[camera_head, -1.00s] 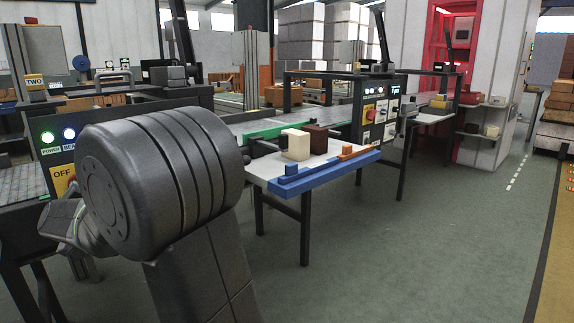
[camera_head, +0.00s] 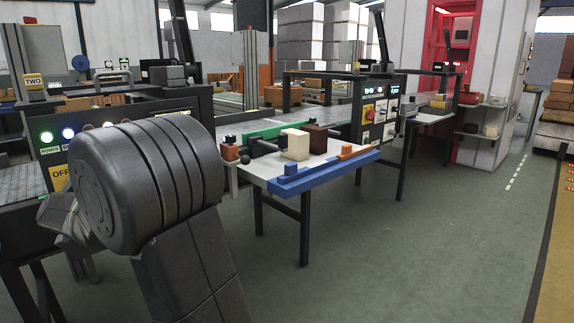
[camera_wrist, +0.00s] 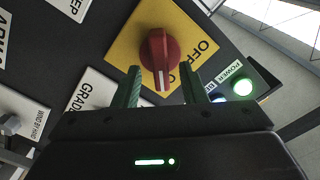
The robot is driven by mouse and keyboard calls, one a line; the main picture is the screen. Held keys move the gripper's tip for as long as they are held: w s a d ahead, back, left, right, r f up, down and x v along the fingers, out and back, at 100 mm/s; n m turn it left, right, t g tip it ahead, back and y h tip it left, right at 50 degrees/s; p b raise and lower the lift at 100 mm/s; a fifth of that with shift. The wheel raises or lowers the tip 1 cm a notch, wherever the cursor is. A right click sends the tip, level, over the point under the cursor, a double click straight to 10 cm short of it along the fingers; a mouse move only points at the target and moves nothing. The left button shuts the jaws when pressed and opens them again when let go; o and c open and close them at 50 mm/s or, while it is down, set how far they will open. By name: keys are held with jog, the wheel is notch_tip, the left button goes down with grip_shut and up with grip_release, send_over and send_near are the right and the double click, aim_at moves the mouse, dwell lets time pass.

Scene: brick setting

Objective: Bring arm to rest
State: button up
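My gripper (camera_wrist: 163,80) shows in the wrist view with its two green-grey fingers apart and nothing held between them. A red rotary knob (camera_wrist: 158,52) on a yellow plate (camera_wrist: 124,52) marked OFF is ahead of the fingers, in line with the gap. I cannot tell the exact distance between fingertips and knob, but they look apart. In the head view my arm (camera_head: 150,185) fills the lower left and hides most of the yellow plate (camera_head: 58,177); the fingers are not visible there.
The dark control panel has lit green (camera_wrist: 242,87) and blue lamps and white labels. In the head view, a table with a blue front rail (camera_head: 325,173) holds a cream block (camera_head: 296,144) and a brown block (camera_head: 315,138). Open floor (camera_head: 440,240) lies to the right.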

jog(key=p+v, duration=0.1)
jog(key=v, duration=1.1)
jog(key=w+a+n+p, duration=0.3)
jog(key=w+a+n, duration=0.4)
jog(key=w+a, duration=0.2)
jog(key=shift+w+a+p, duration=0.15)
jog(key=shift+w+p, duration=0.15)
jog(key=shift+r, duration=0.1)
